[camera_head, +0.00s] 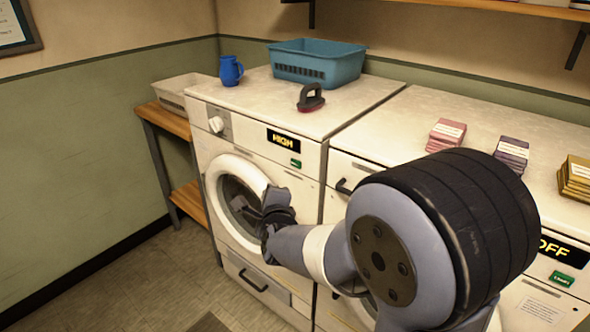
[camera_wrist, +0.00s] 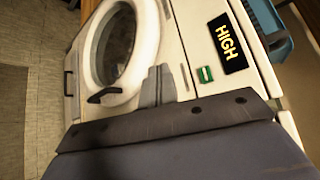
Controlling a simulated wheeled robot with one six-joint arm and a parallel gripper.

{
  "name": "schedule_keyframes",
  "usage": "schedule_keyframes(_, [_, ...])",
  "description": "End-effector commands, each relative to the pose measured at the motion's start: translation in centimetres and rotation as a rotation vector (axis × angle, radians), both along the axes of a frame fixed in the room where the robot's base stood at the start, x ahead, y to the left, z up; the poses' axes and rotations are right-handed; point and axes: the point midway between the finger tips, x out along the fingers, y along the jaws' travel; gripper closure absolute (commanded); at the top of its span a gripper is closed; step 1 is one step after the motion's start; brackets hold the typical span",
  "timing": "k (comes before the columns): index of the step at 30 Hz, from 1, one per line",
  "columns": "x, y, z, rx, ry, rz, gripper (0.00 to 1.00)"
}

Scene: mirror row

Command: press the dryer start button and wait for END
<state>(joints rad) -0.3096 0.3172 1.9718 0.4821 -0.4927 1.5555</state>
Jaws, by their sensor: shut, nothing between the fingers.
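The dryer (camera_head: 313,197) on the left is a white front-loading machine with a round door (camera_head: 223,171) and a white dial (camera_head: 216,124). Its display (camera_head: 284,139) reads HIGH in yellow and shows sideways in the wrist view (camera_wrist: 227,42). A small green start button (camera_head: 296,163) sits below the display; it also shows in the wrist view (camera_wrist: 205,74). My gripper (camera_head: 277,195) is shut and empty, in front of the dryer near the door's right edge, lower than the button. Its grey fingers (camera_wrist: 159,84) appear beside the button in the wrist view, apart from it in the picture.
A blue mug (camera_head: 230,70), a teal basket (camera_head: 317,62) and a dark iron-like tool (camera_head: 310,97) stand on the dryer. A second machine with an OFF display (camera_head: 564,249) stands right, bearing pink (camera_head: 446,133), purple (camera_head: 511,151) and yellow stacks (camera_head: 576,176).

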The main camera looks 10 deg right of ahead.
Motion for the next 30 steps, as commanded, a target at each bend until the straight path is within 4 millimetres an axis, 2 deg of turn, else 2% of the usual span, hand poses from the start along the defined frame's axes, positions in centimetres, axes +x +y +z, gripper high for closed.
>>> schedule_keyframes(3, [1.6, 0.4, 0.0, 0.159, -0.079, -0.087, 1.00])
schedule_keyframes(10, [2.8, 0.3, 0.6, 0.338, -0.176, -0.178, 1.00])
schedule_keyframes(23, [3.0, 0.2, 0.7, 0.361, -0.190, -0.191, 1.00])
schedule_keyframes(30, [4.2, -1.2, 0.8, 0.360, -0.191, -0.192, 1.00])
